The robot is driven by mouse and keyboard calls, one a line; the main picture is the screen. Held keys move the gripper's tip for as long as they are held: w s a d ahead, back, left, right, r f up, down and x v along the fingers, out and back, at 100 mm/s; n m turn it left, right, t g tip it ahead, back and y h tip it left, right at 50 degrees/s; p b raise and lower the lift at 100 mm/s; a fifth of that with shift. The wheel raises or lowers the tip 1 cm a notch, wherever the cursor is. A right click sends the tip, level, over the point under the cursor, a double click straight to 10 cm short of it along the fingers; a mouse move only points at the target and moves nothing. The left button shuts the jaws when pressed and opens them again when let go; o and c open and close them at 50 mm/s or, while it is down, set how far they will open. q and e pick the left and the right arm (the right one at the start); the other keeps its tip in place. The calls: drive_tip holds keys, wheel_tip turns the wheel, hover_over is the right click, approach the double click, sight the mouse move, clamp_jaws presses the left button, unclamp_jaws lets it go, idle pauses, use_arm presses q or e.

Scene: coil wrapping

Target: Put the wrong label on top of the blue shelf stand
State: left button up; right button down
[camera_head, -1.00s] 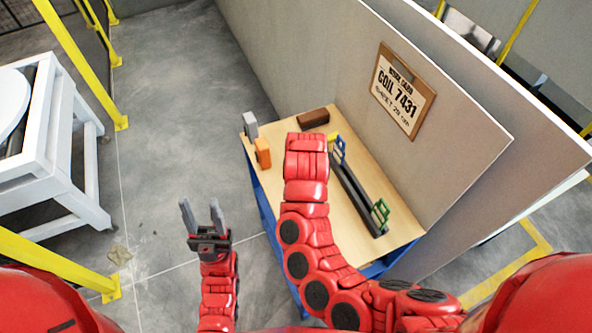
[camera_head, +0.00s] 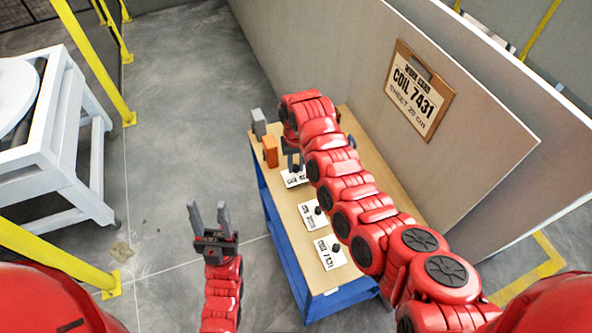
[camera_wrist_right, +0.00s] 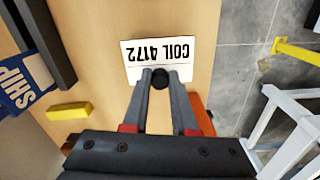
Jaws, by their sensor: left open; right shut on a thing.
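My right gripper (camera_wrist_right: 160,85) is shut on the dark round knob (camera_wrist_right: 160,78) of a white label reading "COIL 4172" (camera_wrist_right: 180,50). In the head view this label (camera_head: 292,181) is at the far part of a blue stand's wooden top (camera_head: 285,215); I cannot tell whether it touches the wood. A middle label (camera_head: 312,222), its number too small to read surely, and a near label reading "COIL 7431" (camera_head: 328,262) lie on the wood, each with a dark knob. My left gripper (camera_head: 208,212) is open and empty, left of the stand.
A clipboard card reading "COIL 7431" (camera_head: 420,90) hangs on the grey partition (camera_head: 330,60). A grey block (camera_head: 258,122) and an orange block (camera_head: 270,150) stand at the top's far end. A yellow block (camera_wrist_right: 68,111) and a blue "SHIP" sign (camera_wrist_right: 22,85) show in the wrist view.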

sight(296, 167)
drive_tip(key=shift+f+p, duration=0.6)
drive_tip(key=shift+f, duration=1)
drive_tip(key=c, duration=0.7)
unclamp_jaws()
drive_tip(key=shift+f, duration=0.1)
